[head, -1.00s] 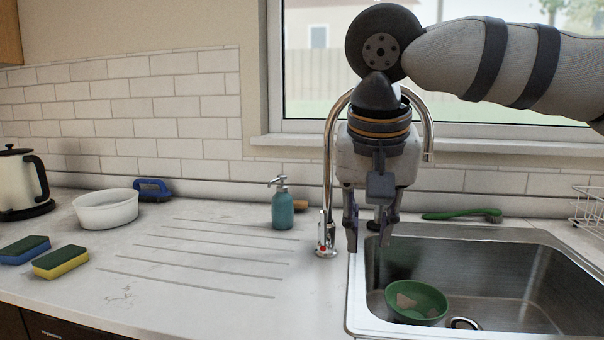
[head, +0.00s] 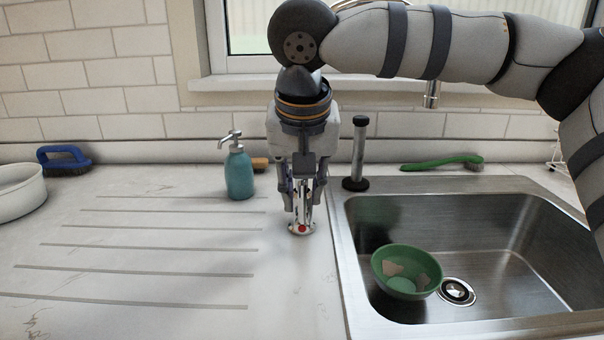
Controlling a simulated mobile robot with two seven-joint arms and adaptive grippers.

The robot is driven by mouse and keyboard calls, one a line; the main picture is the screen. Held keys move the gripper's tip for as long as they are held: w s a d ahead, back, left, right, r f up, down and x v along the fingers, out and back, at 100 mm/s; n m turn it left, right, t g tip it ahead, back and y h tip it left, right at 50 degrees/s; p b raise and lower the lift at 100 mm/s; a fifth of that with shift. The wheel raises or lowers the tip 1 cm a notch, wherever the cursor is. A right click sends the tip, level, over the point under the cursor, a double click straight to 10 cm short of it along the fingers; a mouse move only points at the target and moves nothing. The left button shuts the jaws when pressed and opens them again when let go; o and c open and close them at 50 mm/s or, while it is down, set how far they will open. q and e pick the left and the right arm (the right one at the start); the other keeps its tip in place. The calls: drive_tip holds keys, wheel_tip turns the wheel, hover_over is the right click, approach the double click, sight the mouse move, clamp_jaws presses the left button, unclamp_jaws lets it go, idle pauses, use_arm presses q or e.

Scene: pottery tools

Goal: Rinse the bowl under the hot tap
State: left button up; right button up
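The green bowl (head: 406,271) lies in the left part of the sink (head: 530,240), with pale patches inside it. The tap's base (head: 302,228) has a red dot and stands on the counter left of the sink. Its spout (head: 432,95) hangs down behind my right arm, and no water shows. My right gripper (head: 303,199) points down over the tap base, its fingers spread on either side of the tap's metal body. It looks open, though contact with the metal cannot be made out. My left gripper is out of view.
A teal soap bottle (head: 239,172) stands just left of my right gripper. A dark-topped post (head: 357,155) stands at the sink's back left corner. A green brush (head: 443,163) lies behind the sink. A white bowl (head: 20,190) and blue brush (head: 63,160) are at left. The ribbed drainer is clear.

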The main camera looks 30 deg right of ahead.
drive_tip(key=d, duration=0.1)
drive_tip(key=s+d+f, duration=0.1)
drive_tip(key=d+f, duration=0.1)
drive_tip(key=shift+s+d, duration=0.4)
idle(0.5)
drive_tip(key=shift+f, duration=0.1)
idle(1.0)
drive_tip(key=shift+a, duration=0.1)
idle(3.2)
drive_tip(key=w+a+r, duration=0.2)
drive_tip(key=a+r, duration=0.1)
drive_tip(key=r, duration=0.7)
drive_tip(key=shift+a, duration=0.4)
idle(0.3)
drive_tip(key=shift+f, duration=0.1)
